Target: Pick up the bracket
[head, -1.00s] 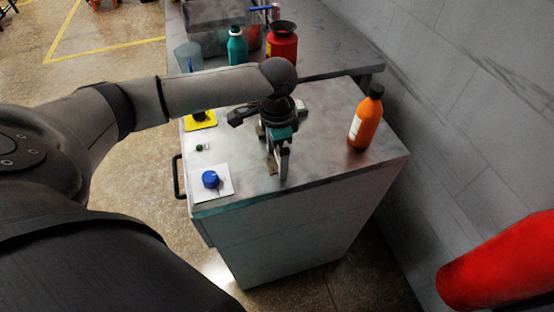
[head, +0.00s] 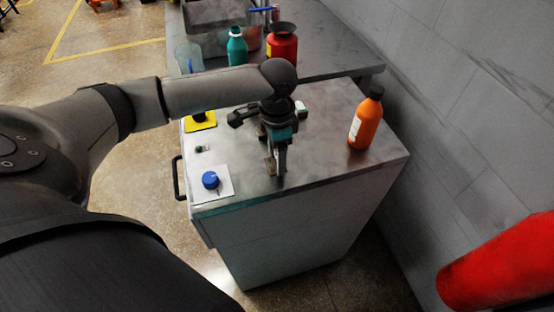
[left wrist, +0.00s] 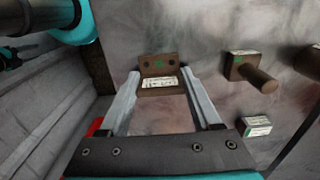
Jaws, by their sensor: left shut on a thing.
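The bracket (left wrist: 159,68) is a small brown L-shaped piece with holes, a green mark and a white label. It sits between the two fingertips of my left gripper (left wrist: 161,80) in the left wrist view, and the gripper is shut on it. In the head view my left gripper (head: 276,168) points down at the front part of the grey cabinet top (head: 320,155). There the bracket is mostly hidden by the fingers, and I cannot tell whether it touches the top. My right gripper is not in view.
An orange bottle (head: 366,118) stands right of the gripper. A blue knob on a white plate (head: 211,180) and a yellow plate (head: 201,121) lie left. A brown block with a peg (left wrist: 250,70) and a small labelled piece (left wrist: 257,126) lie nearby. A wall (head: 460,110) rises at right.

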